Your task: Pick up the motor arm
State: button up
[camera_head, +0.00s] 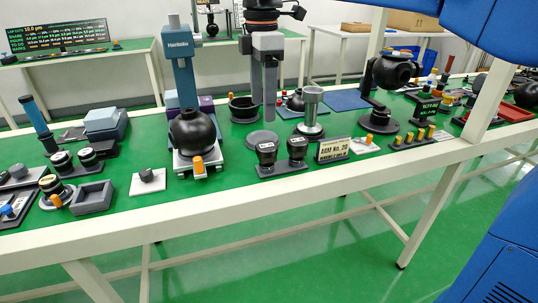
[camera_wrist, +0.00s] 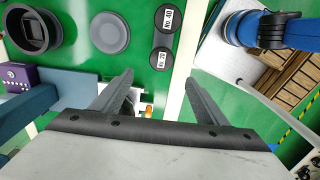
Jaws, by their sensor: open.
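No part is plainly marked as the motor arm. A black upright arm (camera_head: 368,82) on a round base (camera_head: 379,125) carries a black ball-shaped camera (camera_head: 392,71) right of centre; I cannot tell whether this is the motor arm. My gripper (camera_head: 264,108) hangs above the green table (camera_head: 225,160), fingers down, open and empty. It is left of that black arm and apart from it. In the wrist view my gripper (camera_wrist: 160,77) shows both fingers spread, with the white table edge (camera_wrist: 182,65) between them.
Two black labelled motors (camera_head: 281,149) stand near the front edge, also in the wrist view (camera_wrist: 164,38). A grey disc (camera_head: 263,139), black ring cup (camera_head: 243,109), grey pedestal (camera_head: 311,108), label sign (camera_head: 333,149) and ball on a stand (camera_head: 194,130) crowd the table.

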aim_at(267, 145)
notch_tip(267, 145, down, 10)
jog(key=shift+f, duration=0.1)
jog(key=f, duration=0.2)
jog(key=d+f, duration=0.1)
jog(key=f, duration=0.1)
jog(key=shift+f, duration=0.7)
jog(key=shift+c, duration=0.7)
jog(key=c, duration=1.1)
jog(key=shift+r, duration=5.05)
